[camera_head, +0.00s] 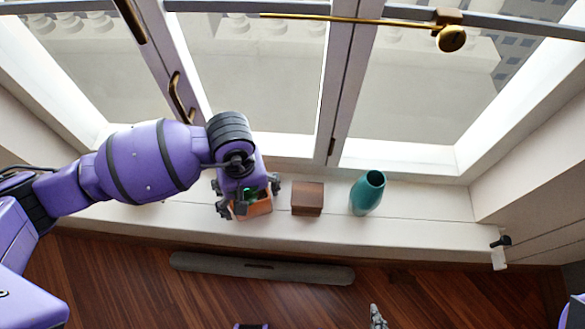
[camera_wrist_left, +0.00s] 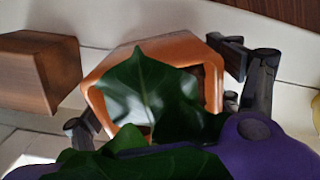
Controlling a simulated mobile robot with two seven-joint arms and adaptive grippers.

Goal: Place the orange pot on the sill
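The orange pot (camera_head: 258,208) is at the sill (camera_head: 420,232), left of a brown wooden block, and holds a plant with dark green leaves (camera_wrist_left: 150,95). In the left wrist view the pot (camera_wrist_left: 105,88) shows its angular orange rim, partly covered by the leaves. My left gripper (camera_head: 249,198) is over the pot, with one dark finger on each side of it. Whether the fingers press on the pot or stand slightly apart is unclear, and its base is hidden.
The wooden block (camera_head: 307,199) stands close to the right of the pot, and a teal vase (camera_head: 368,193) stands further right. Window frames and a brass handle (camera_head: 181,98) rise behind. A long grey item (camera_head: 262,268) lies in front of the sill.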

